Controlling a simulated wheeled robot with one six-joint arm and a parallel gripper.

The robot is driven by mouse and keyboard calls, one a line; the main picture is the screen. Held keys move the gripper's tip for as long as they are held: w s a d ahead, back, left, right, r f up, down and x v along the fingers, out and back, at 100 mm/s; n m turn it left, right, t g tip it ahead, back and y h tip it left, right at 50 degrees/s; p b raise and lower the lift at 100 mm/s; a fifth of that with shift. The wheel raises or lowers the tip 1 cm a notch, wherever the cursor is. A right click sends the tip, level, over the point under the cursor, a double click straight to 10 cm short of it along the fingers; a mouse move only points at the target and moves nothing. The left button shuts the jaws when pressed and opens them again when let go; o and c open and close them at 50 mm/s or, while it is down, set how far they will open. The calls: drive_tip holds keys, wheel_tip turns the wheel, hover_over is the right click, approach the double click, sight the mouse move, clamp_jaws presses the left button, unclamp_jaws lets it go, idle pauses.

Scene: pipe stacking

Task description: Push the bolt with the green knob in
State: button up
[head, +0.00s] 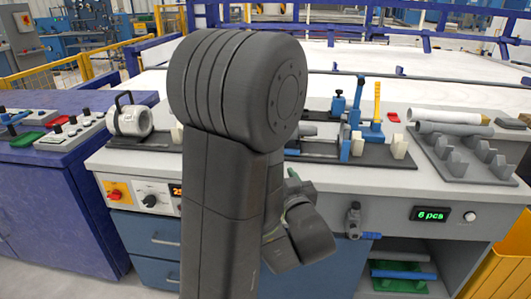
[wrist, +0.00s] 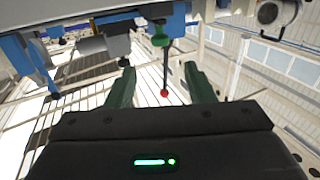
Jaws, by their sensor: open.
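In the wrist view the green knob (wrist: 160,39) sits near the top centre, close to a blue and grey fixture edge. Its bolt is mostly hidden, and I cannot tell how far in it sits. My gripper (wrist: 160,84) is open, its two green fingers spread apart with nothing clearly held. The knob shows beyond the fingertips, roughly in line with the gap between them and apart from them.
A thin dark rod with a red ball (wrist: 164,93) shows between the fingers in the wrist view. In the head view, the workbench (head: 440,195) holds a blue clamp fixture (head: 376,132), a grey pipe rack (head: 462,160) and a white ring part (head: 133,120). A grey fitting (head: 353,218) projects from the bench front.

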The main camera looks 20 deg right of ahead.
drive_tip(key=w, duration=0.4)
drive_tip(key=w+d, duration=0.1)
drive_tip(key=w, duration=0.4)
drive_tip(key=w+d, duration=0.1)
drive_tip(key=w, duration=0.3)
drive_tip(key=shift+w, duration=0.25)
